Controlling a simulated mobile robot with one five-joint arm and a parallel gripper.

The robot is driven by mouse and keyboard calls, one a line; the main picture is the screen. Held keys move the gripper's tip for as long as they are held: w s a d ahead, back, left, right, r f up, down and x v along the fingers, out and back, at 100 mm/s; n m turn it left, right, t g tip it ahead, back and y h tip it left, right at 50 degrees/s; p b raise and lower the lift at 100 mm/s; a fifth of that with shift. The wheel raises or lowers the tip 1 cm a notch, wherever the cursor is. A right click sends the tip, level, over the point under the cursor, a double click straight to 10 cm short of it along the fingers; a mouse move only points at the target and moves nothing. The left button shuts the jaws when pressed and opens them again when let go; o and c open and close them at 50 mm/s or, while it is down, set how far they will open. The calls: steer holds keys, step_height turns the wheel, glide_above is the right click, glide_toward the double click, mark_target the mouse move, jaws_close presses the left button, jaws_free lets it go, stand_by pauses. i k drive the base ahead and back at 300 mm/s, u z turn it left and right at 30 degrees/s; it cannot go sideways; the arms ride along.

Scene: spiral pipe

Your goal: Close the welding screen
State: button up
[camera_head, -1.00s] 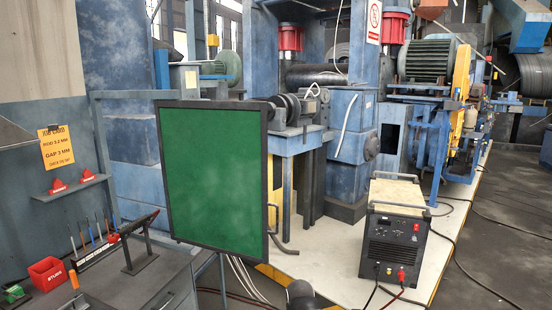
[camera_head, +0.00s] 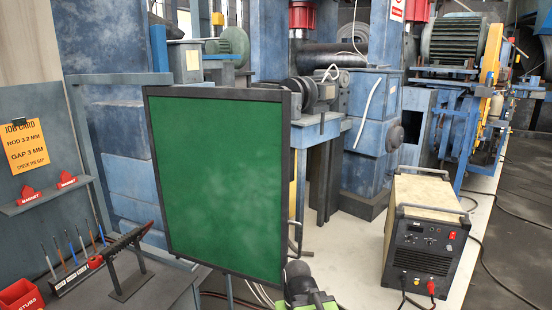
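The welding screen (camera_head: 215,180) is a green panel in a dark frame. It stands upright on a thin post near the middle of the view, its face turned towards me. A dark rounded part of my arm with a green piece shows at the bottom edge, just right of the screen's lower right corner. I cannot tell whether it touches the screen. My gripper's fingers do not show.
A bench (camera_head: 150,290) with a rod rack (camera_head: 75,270) and a red stubs box (camera_head: 22,296) is at the lower left. A welding machine (camera_head: 425,250) stands on the right. Cables lie on the floor around it. Pale floor is free between screen and welder.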

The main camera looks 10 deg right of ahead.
mark_target(221, 156)
steer(key=z, duration=0.4)
steer(key=k, duration=1)
steer(key=u, duration=0.6)
steer(key=i, duration=1.3)
steer(key=u, duration=0.65)
